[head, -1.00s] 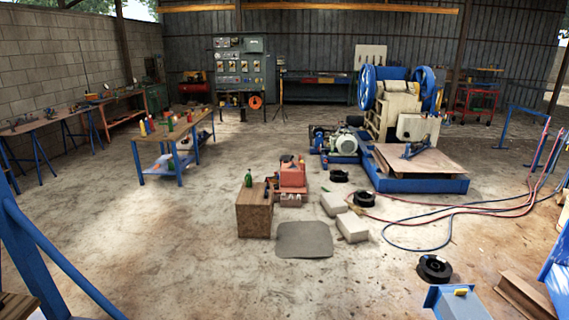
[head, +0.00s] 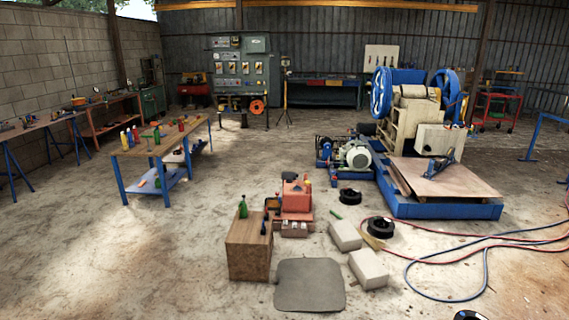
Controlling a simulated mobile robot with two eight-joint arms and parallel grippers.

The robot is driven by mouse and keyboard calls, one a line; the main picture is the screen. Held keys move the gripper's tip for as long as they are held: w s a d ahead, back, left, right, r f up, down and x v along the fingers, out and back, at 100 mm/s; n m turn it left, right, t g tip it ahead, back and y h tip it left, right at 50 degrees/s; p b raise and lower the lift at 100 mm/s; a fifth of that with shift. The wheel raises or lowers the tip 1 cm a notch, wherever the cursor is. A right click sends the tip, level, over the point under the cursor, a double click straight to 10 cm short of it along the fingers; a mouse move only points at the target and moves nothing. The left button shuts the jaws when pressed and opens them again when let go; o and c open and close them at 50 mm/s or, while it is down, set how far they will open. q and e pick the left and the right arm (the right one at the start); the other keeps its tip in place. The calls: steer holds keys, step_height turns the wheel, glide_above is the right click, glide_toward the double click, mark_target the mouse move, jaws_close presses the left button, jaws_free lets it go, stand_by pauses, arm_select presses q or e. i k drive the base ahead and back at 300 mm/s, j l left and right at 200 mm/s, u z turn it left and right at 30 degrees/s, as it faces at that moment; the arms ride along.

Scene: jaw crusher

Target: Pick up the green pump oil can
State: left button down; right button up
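A small green can or bottle (head: 243,207) stands upright on top of a wooden box (head: 248,258) in the lower middle of the head view. A small dark item (head: 265,224) is beside it on the same box top. Another small green bottle-shaped thing (head: 156,135) stands on the wooden workbench (head: 135,148) at the left. Both are too small to tell whether they have a pump.
A grey mat (head: 310,285) lies on the floor right of the box. Pale blocks (head: 345,235), a red machine (head: 296,198), black coils (head: 380,228) and hoses (head: 440,257) lie beyond and right. The jaw crusher (head: 415,120) stands at right. The floor in front and left is open.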

mark_target(243, 207)
steer(key=i+u, duration=0.35)
steer(key=i, duration=0.4)
steer(key=i+l+u, duration=0.3)
steer(key=i, duration=0.45)
steer(key=i+j, duration=0.1)
steer(key=i, duration=0.75)
steer(key=i+j, duration=0.1)
steer(key=i, duration=0.7)
steer(key=i+l, duration=0.1)
steer(key=i, duration=0.4)
steer(key=i+l+u, duration=0.1)
steer(key=i, duration=0.4)
